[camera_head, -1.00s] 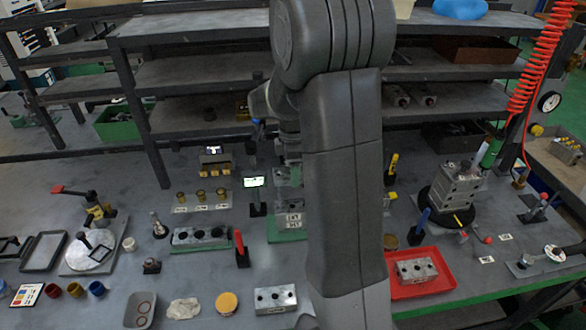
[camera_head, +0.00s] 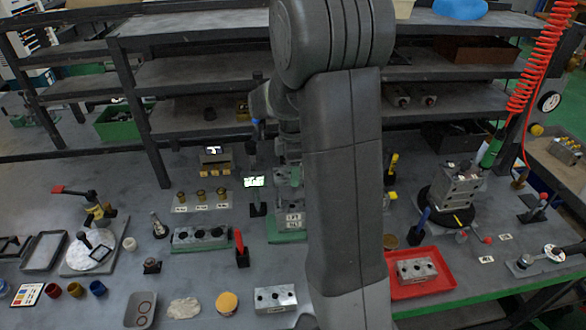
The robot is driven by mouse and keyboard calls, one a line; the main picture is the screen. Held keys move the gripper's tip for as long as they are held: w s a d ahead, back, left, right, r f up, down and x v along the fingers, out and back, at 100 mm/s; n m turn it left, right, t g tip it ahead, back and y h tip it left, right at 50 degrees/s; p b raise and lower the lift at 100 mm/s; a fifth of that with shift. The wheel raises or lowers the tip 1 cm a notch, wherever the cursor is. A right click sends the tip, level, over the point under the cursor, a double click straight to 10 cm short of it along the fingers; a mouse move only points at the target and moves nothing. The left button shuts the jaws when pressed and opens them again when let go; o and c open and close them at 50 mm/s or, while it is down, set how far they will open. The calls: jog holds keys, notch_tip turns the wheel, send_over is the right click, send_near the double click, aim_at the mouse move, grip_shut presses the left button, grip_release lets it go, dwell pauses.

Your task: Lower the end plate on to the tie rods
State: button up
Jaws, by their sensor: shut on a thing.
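My gripper (camera_head: 289,158) points down in the middle of the bench, partly hidden behind my own arm. It is shut on the end plate (camera_head: 287,177), a grey metal piece that shows only in part. The plate is over a grey valve block stack (camera_head: 292,220) with white labels, standing on a green base (camera_head: 284,237). My arm covers the right side of the stack. I cannot make out the tie rods or tell whether the plate touches them.
A small lit display (camera_head: 254,182) stands just left of the stack. A red-handled tool (camera_head: 240,247) stands front left of it. Shelves (camera_head: 200,75) rise behind.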

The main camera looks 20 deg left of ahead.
jog(key=shift+f+b, duration=1)
jog(key=shift+f, duration=0.45)
